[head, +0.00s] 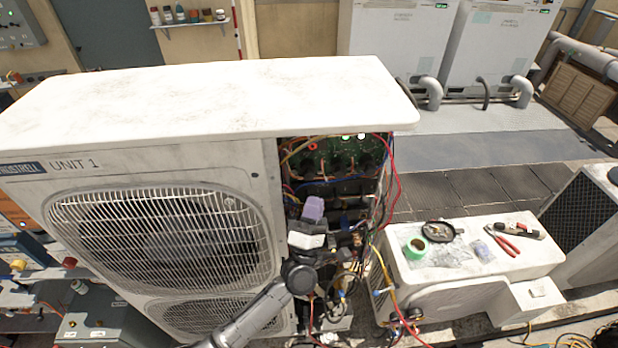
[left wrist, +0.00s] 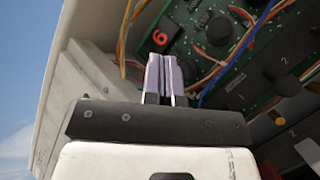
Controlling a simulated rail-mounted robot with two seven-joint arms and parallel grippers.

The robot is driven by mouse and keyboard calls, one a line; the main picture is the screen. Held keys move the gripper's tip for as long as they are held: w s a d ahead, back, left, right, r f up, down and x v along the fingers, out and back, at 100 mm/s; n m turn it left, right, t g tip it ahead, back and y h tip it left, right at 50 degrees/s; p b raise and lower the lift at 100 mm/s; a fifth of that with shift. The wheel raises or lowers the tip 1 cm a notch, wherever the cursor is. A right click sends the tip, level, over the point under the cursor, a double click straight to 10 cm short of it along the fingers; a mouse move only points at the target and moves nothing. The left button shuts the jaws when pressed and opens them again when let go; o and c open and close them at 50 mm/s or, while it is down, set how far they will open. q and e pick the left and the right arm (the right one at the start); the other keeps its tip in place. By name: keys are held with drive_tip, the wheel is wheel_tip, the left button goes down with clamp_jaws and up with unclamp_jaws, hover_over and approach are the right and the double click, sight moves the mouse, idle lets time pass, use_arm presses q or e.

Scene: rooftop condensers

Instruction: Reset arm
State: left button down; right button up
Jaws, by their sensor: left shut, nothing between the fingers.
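My left gripper (head: 314,208) is in front of the open side compartment of the large white condenser unit (head: 210,95), marked UNIT 1. In the left wrist view its purple fingers (left wrist: 161,75) are together with nothing between them, just below the green circuit board (left wrist: 225,45). The board also shows in the head view (head: 335,155), above the gripper, with small lit indicators at its top edge. I cannot tell whether the fingertips touch anything. My right gripper is not in view.
Loose red, yellow and blue wires (head: 392,190) hang around the compartment's opening. A smaller white unit (head: 440,262) stands to the right with green tape (head: 416,245), a black dish (head: 438,231) and red-handled pliers (head: 505,243) on top. Grey decking lies behind it.

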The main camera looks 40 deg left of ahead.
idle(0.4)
use_arm(q)
drive_tip(key=d+f+m+g+h, duration=0.5)
drive_tip(key=m+h, duration=0.3)
drive_tip(key=m, duration=0.5)
drive_tip(key=d+f+m+g+h, duration=0.4)
drive_tip(key=d+m+g+h, duration=0.3)
drive_tip(key=m, duration=0.6)
drive_tip(key=s+f+g+y+p, duration=0.1)
drive_tip(key=s+f+g, duration=0.1)
drive_tip(key=s, duration=0.8)
drive_tip(key=s+a+f+g+y+p, duration=0.1)
drive_tip(key=s+f+g+p, duration=0.1)
drive_tip(key=s, duration=0.8)
drive_tip(key=s+a+f+m+g+y+p, duration=0.1)
drive_tip(key=s+f+g+y+p, duration=0.1)
drive_tip(key=s, duration=0.8)
drive_tip(key=shift+s+a+f+g, duration=0.3)
drive_tip(key=shift+f+g, duration=0.35)
drive_tip(key=shift+g, duration=0.55)
